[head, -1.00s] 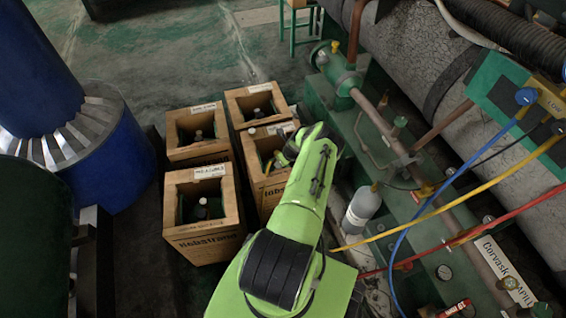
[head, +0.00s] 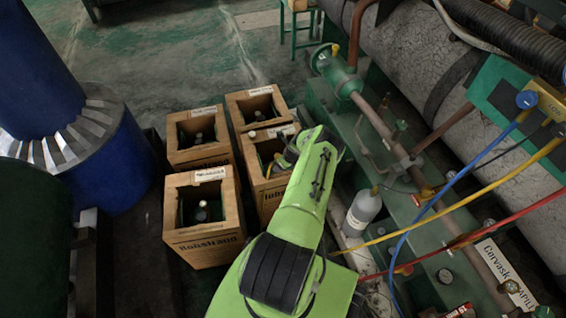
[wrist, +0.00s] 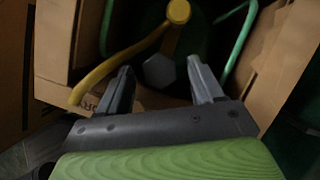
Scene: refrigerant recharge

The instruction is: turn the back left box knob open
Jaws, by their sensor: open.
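Several wooden boxes stand in a two-by-two group in the head view. The back left box (head: 174,151) is open-topped, with a dark bottle top and its small knob (head: 198,138) down inside. My gripper (head: 272,168) is at the front right box (head: 271,201), to the right of the back left one, and partly hides its inside. In the wrist view my gripper (wrist: 160,72) is open, its fingers apart on either side of a grey hexagonal knob (wrist: 159,71). A yellow hose with a yellow fitting (wrist: 179,11) lies just beyond. I cannot tell if the fingers touch the knob.
The front left box (head: 205,250) and back right box (head: 237,112) adjoin the others. A blue column (head: 110,160) stands left. Green pipework, a grey bottle (head: 362,212) and coloured hoses crowd the right.

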